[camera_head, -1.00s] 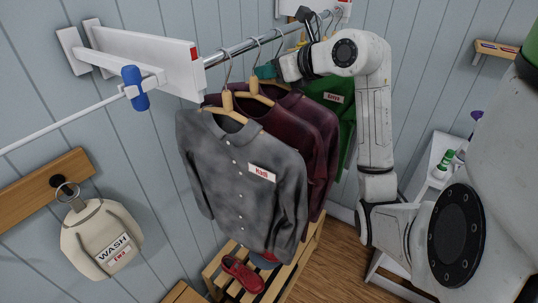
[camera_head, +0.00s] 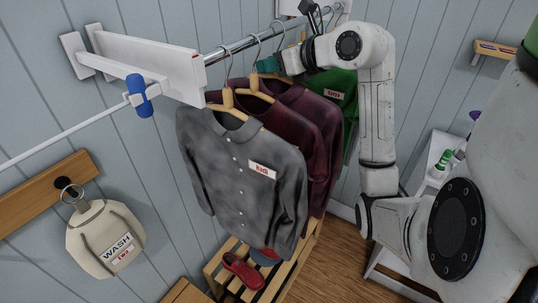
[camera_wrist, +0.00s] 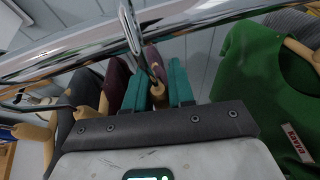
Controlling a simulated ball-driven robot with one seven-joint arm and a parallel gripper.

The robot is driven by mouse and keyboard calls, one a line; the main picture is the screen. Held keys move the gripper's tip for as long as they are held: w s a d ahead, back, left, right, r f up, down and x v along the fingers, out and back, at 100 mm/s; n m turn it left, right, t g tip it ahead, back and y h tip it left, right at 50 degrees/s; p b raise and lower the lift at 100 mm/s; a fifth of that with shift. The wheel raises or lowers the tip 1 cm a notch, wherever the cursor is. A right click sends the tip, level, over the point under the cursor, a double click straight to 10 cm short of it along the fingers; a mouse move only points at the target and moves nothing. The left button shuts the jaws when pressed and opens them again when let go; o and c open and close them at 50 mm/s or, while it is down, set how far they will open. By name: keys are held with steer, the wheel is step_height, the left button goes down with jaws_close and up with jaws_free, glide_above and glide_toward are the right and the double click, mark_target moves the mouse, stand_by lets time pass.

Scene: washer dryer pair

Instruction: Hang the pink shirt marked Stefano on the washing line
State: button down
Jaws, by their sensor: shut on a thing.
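My gripper (camera_head: 268,65), with teal fingers, is at the rail among the hangers in the head view. In the wrist view its teal fingers (camera_wrist: 158,86) are shut on the wooden neck of a hanger (camera_wrist: 158,94), whose metal hook (camera_wrist: 131,28) reaches up to the rail. The garment on this hanger is mostly hidden. No shirt marked Stefano can be read. Two dark maroon shirts (camera_head: 319,112) hang behind a grey shirt (camera_head: 225,160) marked Nadi. The washing line (camera_head: 60,136) runs left from a white bracket with a blue knob (camera_head: 137,95).
The metal rail (camera_head: 236,47) holds the hangers, with a green garment (camera_head: 340,84) beyond the maroon ones. A white board (camera_head: 150,61) stands at its near end. A cream WASH bag (camera_head: 103,237) hangs at left. Red shoes (camera_head: 243,272) sit on a slatted rack below.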

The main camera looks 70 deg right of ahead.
mark_target(302, 84)
steer(key=shift+s+r+p, duration=0.15)
steer(key=shift+r+p, duration=0.2)
steer(key=shift+r, duration=0.2)
steer(key=shift+s+r+p, duration=0.15)
steer(key=shift+r+p, duration=0.15)
steer(key=shift+r, duration=0.2)
steer(key=shift+s+r, duration=0.1)
steer(key=shift+s+a, duration=0.3)
steer(key=shift+s, duration=0.8)
steer(key=shift+s+a, duration=0.3)
steer(key=shift+s, duration=0.8)
steer(key=shift+s+a, duration=0.3)
steer(key=shift+s, duration=0.8)
steer(key=shift+f, duration=0.2)
